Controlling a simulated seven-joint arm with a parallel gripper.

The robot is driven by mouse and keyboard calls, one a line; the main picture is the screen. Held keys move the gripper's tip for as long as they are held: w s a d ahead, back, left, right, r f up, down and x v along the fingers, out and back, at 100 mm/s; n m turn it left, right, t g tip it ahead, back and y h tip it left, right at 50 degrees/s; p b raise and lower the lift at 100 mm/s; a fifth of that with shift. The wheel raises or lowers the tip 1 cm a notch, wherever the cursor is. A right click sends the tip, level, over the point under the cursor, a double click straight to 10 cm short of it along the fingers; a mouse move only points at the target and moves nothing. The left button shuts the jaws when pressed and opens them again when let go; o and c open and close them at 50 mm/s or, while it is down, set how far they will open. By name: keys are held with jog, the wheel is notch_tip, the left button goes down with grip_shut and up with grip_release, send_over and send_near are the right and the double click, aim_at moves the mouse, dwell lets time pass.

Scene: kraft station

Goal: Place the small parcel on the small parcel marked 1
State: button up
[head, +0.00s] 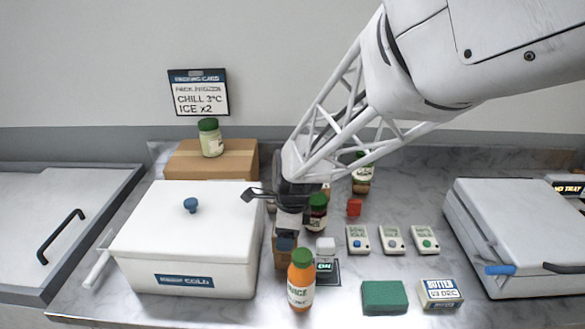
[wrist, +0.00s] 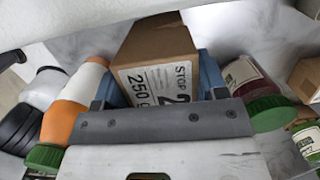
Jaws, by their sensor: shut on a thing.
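My gripper (wrist: 162,84) is shut on a small brown parcel (wrist: 155,42), with one blue finger on each side. The parcel's white label reads "STOP 2" and "250 g". In the head view my gripper (head: 287,241) points down between the white cold box and the orange bottle; the held parcel (head: 281,257) shows only in part behind it. I cannot tell whether the parcel touches the counter. No parcel marked 1 can be read in either view. A brown box (wrist: 306,80) at the wrist view's right edge shows no readable mark.
The orange bottle (head: 301,282) and a green-lidded jar (head: 317,212) stand close to my gripper. The white cold box (head: 185,240) is at left, with a large carton (head: 190,160) behind it. A small scale (head: 325,262), timers, sponge (head: 384,297) and butter (head: 440,293) are at right.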

dwell(0.3)
jog(key=o, duration=1.1)
jog(key=shift+f, duration=0.1)
jog(key=shift+c, duration=0.2)
notch_tip(320, 180, up, 12)
jog(key=d, duration=0.1)
jog(key=shift+d, duration=0.35)
jog(key=s+d+r+n+t+h, duration=0.2)
jog(key=s+d+n, duration=1.5)
jog(key=s+d, duration=0.3)
jog(key=shift+n+t, duration=0.3)
jog(key=shift+n, duration=0.1)
